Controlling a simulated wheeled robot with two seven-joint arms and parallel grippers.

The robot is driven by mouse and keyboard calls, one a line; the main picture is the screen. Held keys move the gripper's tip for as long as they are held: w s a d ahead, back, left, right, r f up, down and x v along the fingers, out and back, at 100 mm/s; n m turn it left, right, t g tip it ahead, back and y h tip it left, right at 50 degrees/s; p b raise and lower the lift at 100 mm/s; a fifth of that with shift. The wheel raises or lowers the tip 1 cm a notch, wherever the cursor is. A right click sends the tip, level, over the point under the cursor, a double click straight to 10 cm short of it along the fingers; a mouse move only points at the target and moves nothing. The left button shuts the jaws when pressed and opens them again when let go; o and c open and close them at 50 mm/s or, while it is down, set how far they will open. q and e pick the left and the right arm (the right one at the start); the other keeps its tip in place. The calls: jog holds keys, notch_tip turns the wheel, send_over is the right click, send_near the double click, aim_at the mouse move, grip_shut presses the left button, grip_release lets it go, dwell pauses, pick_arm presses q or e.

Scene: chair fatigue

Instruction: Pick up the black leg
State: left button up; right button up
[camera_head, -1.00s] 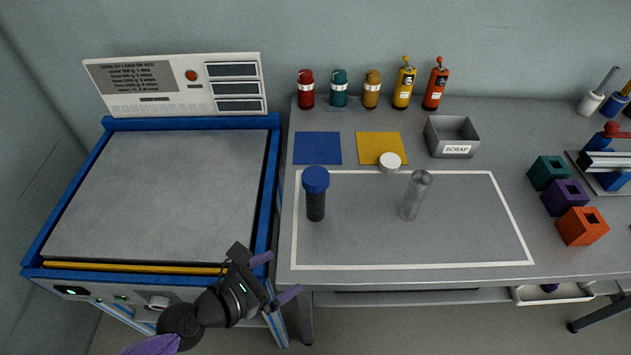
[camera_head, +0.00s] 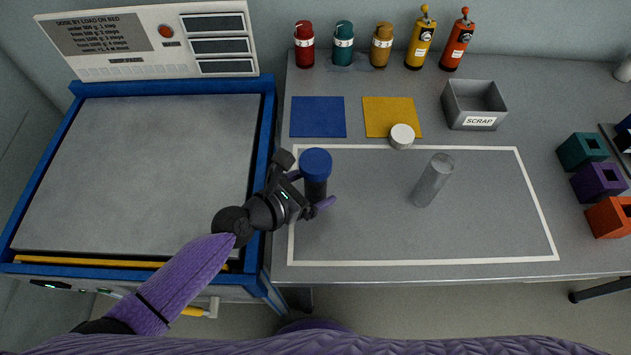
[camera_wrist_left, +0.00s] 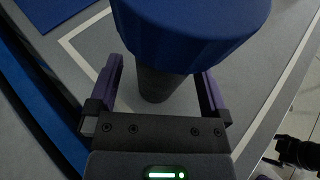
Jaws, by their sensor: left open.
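The black leg (camera_head: 316,188) stands upright on the grey table, inside the white outline near its left end, with a wide blue cap (camera_head: 316,162) on top. My left gripper (camera_head: 311,191) is open, with one purple finger on each side of the black leg. In the left wrist view the black leg (camera_wrist_left: 154,84) shows between the two fingers (camera_wrist_left: 160,95), and the blue cap (camera_wrist_left: 195,30) hides its upper part. I cannot tell whether a finger touches it.
A clear grey cylinder (camera_head: 433,180) stands to the right inside the outline, with a white round piece (camera_head: 402,136) behind it. Blue (camera_head: 318,117) and yellow (camera_head: 380,117) mats and a scrap bin (camera_head: 473,104) lie farther back. The blue-framed machine (camera_head: 269,140) is on the left.

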pick_arm(q)
jog(key=shift+w+d+f, duration=0.1)
jog(key=shift+w+d, duration=0.15)
jog(key=shift+d, duration=0.1)
grip_shut()
